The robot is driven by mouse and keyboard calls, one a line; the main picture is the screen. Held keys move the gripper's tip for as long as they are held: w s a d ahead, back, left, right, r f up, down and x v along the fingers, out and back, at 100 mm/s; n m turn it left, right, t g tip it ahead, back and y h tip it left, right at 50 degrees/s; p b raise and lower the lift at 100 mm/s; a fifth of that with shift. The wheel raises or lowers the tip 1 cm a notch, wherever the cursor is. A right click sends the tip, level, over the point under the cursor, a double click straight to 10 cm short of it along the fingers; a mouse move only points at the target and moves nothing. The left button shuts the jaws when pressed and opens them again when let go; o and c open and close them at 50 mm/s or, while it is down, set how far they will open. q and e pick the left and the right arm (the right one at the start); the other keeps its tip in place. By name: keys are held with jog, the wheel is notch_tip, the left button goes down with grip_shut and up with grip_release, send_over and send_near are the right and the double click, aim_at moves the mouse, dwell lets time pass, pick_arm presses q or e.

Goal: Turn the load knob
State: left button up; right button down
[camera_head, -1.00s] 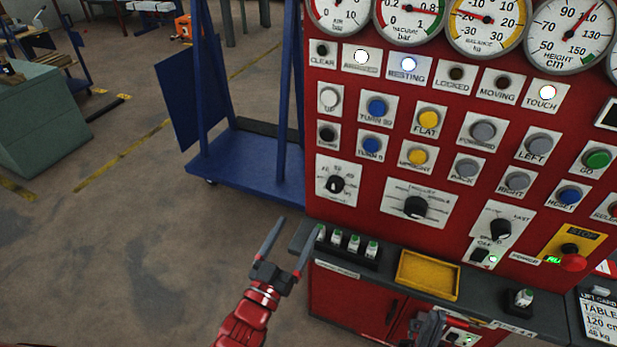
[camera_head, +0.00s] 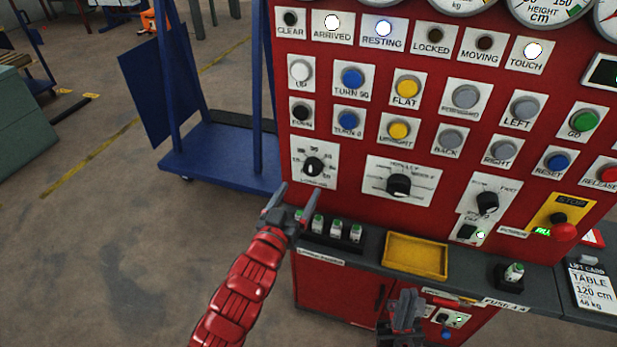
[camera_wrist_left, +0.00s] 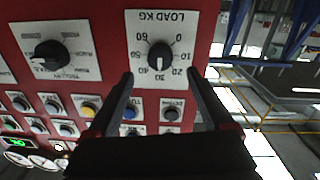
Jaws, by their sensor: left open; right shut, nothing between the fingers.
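The load knob (camera_head: 314,167) is a black knob with a white pointer mark on a white dial plate at the panel's left edge. In the left wrist view the load knob (camera_wrist_left: 159,56) sits on a plate marked LOAD KG, with its white mark toward about 30. My left gripper (camera_head: 292,196) is open and empty, below and slightly left of the knob in the head view. In the left wrist view its fingers (camera_wrist_left: 161,82) point toward the knob, one on each side, apparently short of it. My right gripper (camera_head: 407,300) is shut and empty, low in front of the cabinet.
Another selector knob (camera_head: 398,185) is right of the load plate, and a third knob (camera_head: 487,203) is further right. Push buttons fill the red panel above. The grey ledge below carries several small fuses (camera_head: 335,228) and a yellow tray (camera_head: 415,257). A blue cart (camera_head: 222,160) stands left.

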aim_at(311, 171)
pick_arm(q)
jog(key=p+x, duration=0.1)
jog(key=x, duration=0.6)
jog(key=shift+w, duration=0.2)
grip_shut()
